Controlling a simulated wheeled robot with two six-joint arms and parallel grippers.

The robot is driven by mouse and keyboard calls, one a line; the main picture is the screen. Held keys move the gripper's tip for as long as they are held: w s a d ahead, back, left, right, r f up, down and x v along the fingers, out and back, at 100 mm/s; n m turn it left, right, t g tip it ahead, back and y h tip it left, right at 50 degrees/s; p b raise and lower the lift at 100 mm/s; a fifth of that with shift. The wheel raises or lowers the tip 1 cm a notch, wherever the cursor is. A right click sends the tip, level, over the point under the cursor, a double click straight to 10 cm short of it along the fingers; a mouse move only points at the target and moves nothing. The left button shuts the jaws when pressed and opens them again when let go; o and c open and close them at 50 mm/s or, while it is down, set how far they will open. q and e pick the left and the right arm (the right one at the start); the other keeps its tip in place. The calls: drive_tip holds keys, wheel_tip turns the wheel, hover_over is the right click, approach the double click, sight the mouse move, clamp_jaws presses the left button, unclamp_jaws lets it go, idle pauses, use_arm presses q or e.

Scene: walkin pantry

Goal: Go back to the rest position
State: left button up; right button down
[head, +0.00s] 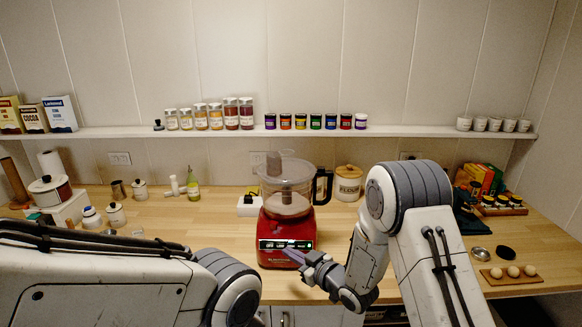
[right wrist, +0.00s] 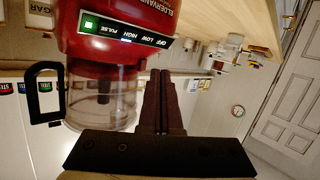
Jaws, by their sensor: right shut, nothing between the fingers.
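A red food processor (head: 286,241) with a clear bowl (head: 287,185) and a black handle stands on the wooden counter. Its front panel shows a lit green light. In the right wrist view the processor (right wrist: 125,28) appears upside down, with a panel (right wrist: 120,38) marked OFF, LOW, HIGH and PULSE. My right gripper (head: 288,254) is in front of the panel, fingers pointing toward it. In the right wrist view its fingers (right wrist: 161,82) are together and empty, beside the processor; I cannot tell whether they touch it. My left arm enters at the lower left; its gripper is out of view.
The wooden counter (head: 160,215) holds canisters and bottles at left, a peanut jar (head: 348,183) behind, and eggs on a board (head: 512,279) at right. A wall shelf (head: 400,131) holds jars, boxes and cups. Some counter is bare left of the processor.

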drive_tip(key=s+d+r+g+h, duration=0.1)
drive_tip(key=s+r+g+h, duration=0.1)
drive_tip(key=s, duration=1)
drive_tip(key=s+d+r+m+g+h, duration=0.1)
drive_tip(key=s+g, duration=0.5)
drive_tip(key=s, duration=0.7)
drive_tip(key=s+d+r+m+g+h, duration=0.1)
drive_tip(key=s+r+g+h, duration=0.3)
drive_tip(key=s, duration=0.8)
drive_tip(key=shift+s+d+r+h, duration=0.35)
drive_tip(key=shift+d+r+h, duration=0.4)
drive_tip(key=shift+d+h, duration=0.05)
